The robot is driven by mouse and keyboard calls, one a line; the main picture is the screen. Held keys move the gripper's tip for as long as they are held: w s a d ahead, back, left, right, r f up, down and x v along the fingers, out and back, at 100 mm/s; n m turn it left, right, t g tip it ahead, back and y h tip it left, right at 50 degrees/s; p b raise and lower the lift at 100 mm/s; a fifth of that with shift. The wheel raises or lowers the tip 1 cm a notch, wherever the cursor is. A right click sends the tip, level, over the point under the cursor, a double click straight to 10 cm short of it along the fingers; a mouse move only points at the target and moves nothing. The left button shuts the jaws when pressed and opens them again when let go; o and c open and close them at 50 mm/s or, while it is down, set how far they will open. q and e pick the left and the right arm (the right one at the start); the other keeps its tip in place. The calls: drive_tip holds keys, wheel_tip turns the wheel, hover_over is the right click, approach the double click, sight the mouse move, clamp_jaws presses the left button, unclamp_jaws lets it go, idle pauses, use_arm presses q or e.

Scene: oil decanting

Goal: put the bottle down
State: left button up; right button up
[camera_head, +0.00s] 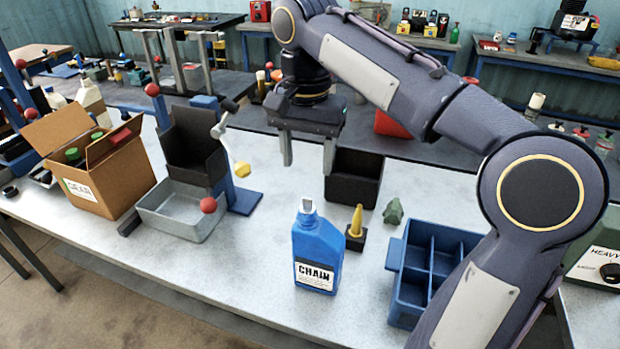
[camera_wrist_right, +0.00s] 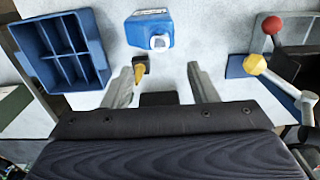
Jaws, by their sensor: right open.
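The blue bottle (camera_head: 318,250), labelled CHAIN, stands upright on the table near its front. It also shows in the right wrist view (camera_wrist_right: 150,30), with its pale cap (camera_wrist_right: 160,43) towards me. My right gripper (camera_head: 308,168) is open and empty, raised behind the bottle and apart from it. Its two fingers also show in the right wrist view (camera_wrist_right: 163,84), with nothing held between them. My left gripper does not show in either view.
A blue divided crate (camera_head: 397,255) stands right of the bottle. A yellow-tipped funnel (camera_head: 356,222), green lump (camera_head: 393,211) and black box (camera_head: 354,178) are behind. A grey tray (camera_head: 165,222) and cardboard box (camera_head: 115,190) stand left. The table in front of the tray is clear.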

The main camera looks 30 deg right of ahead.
drive_tip(key=shift+s+r, duration=0.1)
drive_tip(key=shift+r, duration=0.05)
drive_tip(key=s+a+f+n+t+y, duration=0.2)
drive_tip(key=s+f+n, duration=0.2)
drive_tip(key=s+f, duration=0.4)
drive_tip(key=s+a+f+n+t+y, duration=0.1)
drive_tip(key=s+a+f+n+t, duration=0.1)
drive_tip(key=s+f, duration=0.6)
wheel_tip(320, 180, down, 2)
drive_tip(key=shift+s+f+n+t+y, duration=0.25)
drive_tip(key=shift+s+n+t+y, duration=0.15)
drive_tip(key=shift+n+t, duration=0.6)
